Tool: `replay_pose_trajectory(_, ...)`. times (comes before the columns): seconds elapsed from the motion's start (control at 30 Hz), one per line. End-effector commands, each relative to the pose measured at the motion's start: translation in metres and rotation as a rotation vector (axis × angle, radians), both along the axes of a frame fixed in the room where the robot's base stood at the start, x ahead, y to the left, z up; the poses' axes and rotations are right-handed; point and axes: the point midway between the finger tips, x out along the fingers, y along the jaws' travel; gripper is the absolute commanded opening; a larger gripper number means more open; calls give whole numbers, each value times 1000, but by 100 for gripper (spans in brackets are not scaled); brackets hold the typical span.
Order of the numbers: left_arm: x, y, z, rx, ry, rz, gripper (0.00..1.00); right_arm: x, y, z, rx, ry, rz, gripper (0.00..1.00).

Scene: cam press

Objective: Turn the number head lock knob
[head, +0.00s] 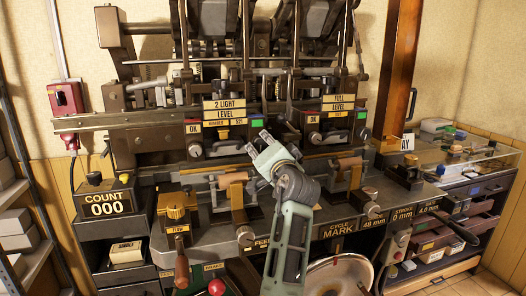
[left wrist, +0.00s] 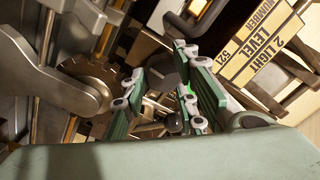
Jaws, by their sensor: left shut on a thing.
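My left gripper (head: 258,142) is at the front of the press, just below the "2 LIGHT LEVEL" sign (head: 224,108) and its number strip (head: 226,122). In the left wrist view its green fingers (left wrist: 160,82) are closed in around a dark round knob (left wrist: 160,72), which looks like the lock knob. A small dark ball (left wrist: 174,123) also shows between the fingers, nearer the camera. In the head view the gripper hides most of the knob. I cannot tell how far the knob is turned. My right gripper is not in view.
A "FULL LEVEL" sign (head: 339,102) marks the station to the right. A counter box (head: 106,204) reading 000 is at left, and a glass-topped cabinet (head: 470,160) at right. Rods and levers crowd the head above the gripper.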

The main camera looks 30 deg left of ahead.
Motion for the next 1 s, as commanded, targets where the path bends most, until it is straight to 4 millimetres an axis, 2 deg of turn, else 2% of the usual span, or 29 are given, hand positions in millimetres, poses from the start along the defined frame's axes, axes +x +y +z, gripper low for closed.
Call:
replay_pose_trajectory(0.17,1,-1,-5,-5,9,-3,1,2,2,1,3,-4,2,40)
replay_pose_trajectory(0.2,1,-1,-5,-5,10,-3,30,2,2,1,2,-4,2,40)
replay_pose_trajectory(0.33,1,-1,-5,-4,10,-3,41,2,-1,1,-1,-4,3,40)
replay_pose_trajectory(0.7,1,0,3,0,5,-1,41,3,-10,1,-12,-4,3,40)
replay_pose_trajectory(0.87,1,0,28,1,2,-1,41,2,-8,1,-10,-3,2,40)
replay_pose_trajectory(1.0,0,0,58,1,0,1,41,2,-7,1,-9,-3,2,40)
